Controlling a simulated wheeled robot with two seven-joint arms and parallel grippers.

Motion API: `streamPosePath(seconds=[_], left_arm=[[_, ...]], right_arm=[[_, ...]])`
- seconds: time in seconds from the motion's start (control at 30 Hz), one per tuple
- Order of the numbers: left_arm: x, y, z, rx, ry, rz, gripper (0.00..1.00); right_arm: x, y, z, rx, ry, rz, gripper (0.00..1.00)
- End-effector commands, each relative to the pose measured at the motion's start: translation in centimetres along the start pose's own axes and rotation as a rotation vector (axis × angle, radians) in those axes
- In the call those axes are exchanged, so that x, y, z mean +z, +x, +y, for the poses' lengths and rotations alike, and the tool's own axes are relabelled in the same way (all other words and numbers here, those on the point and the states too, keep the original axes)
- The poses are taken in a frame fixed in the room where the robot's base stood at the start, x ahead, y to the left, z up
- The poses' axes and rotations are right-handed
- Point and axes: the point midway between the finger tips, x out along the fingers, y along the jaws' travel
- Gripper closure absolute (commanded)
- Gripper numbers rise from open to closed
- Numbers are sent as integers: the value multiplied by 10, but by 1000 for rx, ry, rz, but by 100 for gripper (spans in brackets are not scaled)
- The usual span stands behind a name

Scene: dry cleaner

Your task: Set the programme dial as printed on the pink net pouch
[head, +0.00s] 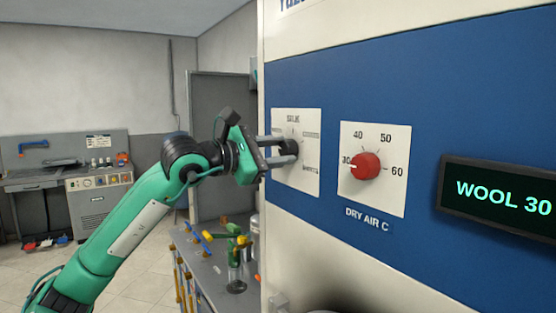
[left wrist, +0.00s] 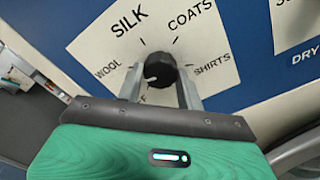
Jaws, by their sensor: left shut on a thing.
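The black programme dial (head: 291,148) sits on a white label plate on the blue machine front. My left gripper (head: 284,149) is shut on it, with one finger on each side. In the left wrist view the dial (left wrist: 161,70) is between the fingers, with WOOL, SILK, COATS and SHIRTS printed around it. A further label below ends in F and is partly hidden by the gripper. A pale mark shows on the dial's lower left; the exact setting is unclear. The display (head: 503,194) reads WOOL 30. The pink net pouch and my right gripper are not in view.
A red dial (head: 365,166) marked DRY AIR C is right of the programme dial, its mark near 30. A grey bench (head: 215,272) with bottles and coloured tools stands below my left arm. A worktable with a control box (head: 100,180) is at the back left.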

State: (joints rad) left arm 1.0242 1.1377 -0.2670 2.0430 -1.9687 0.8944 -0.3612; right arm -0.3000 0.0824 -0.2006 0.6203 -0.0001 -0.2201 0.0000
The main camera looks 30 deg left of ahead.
Motion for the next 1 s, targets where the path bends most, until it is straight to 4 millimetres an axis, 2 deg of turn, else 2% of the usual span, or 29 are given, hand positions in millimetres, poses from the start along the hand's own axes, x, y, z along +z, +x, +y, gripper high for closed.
streamPosePath(seconds=[0.4, 1.0], left_arm=[[-1, 0, 0, 0, 395, 0, 86], [0, 0, 0, -3, 964, 0, 86]], right_arm=[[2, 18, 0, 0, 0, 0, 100], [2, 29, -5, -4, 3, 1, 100]])
